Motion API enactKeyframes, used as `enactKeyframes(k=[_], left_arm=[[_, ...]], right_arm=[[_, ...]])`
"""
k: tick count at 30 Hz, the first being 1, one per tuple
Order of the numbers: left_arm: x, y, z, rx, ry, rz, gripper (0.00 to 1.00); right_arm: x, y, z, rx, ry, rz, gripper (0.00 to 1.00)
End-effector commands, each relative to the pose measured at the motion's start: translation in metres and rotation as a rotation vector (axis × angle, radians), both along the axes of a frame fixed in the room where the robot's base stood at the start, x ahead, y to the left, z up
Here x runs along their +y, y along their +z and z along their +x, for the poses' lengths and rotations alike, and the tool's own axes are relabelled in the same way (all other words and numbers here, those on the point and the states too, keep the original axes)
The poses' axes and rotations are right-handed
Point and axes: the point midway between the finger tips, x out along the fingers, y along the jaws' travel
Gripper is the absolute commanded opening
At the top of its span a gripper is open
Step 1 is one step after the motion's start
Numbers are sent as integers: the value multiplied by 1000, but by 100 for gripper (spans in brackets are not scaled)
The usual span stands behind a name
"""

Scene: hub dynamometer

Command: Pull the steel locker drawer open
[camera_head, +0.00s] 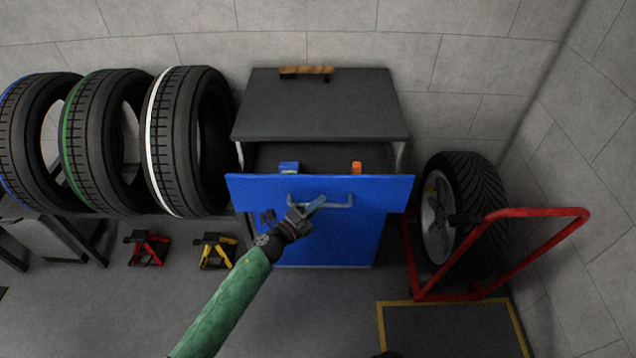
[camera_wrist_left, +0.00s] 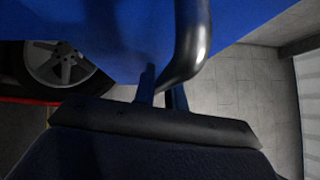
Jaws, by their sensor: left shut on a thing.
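The steel locker (camera_head: 325,108) has a dark grey top and a blue front. Its blue drawer (camera_head: 385,188) stands open, and part of the inside shows behind the drawer front. A grey bar handle (camera_head: 340,203) runs across the drawer front. My left gripper (camera_head: 314,206) is shut on the handle near its left part. In the left wrist view the dark handle bar (camera_wrist_left: 188,50) passes between the fingers (camera_wrist_left: 162,88) in front of the blue drawer face. My right gripper does not show.
A blue box (camera_head: 289,167) and an orange item (camera_head: 356,167) are in the drawer. Several tires (camera_head: 180,140) stand at left. A red wheel frame (camera_head: 500,214) holds a wheel (camera_head: 437,215) at right. A red stand (camera_head: 148,248) and a yellow stand (camera_head: 216,250) are on the floor.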

Motion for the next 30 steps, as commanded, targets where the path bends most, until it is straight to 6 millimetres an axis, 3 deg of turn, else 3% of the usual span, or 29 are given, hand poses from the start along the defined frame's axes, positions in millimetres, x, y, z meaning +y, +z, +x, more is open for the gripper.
enactKeyframes(k=[1, 6, 15, 21, 30], left_arm=[[0, -1, -16, 4, 0, 1, 0], [1, -2, -56, 3, 0, 0, 0], [0, -2, -101, 2, 0, -1, 0], [0, -1, -113, 0, 0, 1, 0], [0, -1, -114, 0, 0, 1, 0]], right_arm=[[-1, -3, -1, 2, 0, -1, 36], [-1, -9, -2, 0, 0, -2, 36], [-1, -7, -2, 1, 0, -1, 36], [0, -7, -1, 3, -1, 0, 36], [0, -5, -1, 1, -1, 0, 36]])
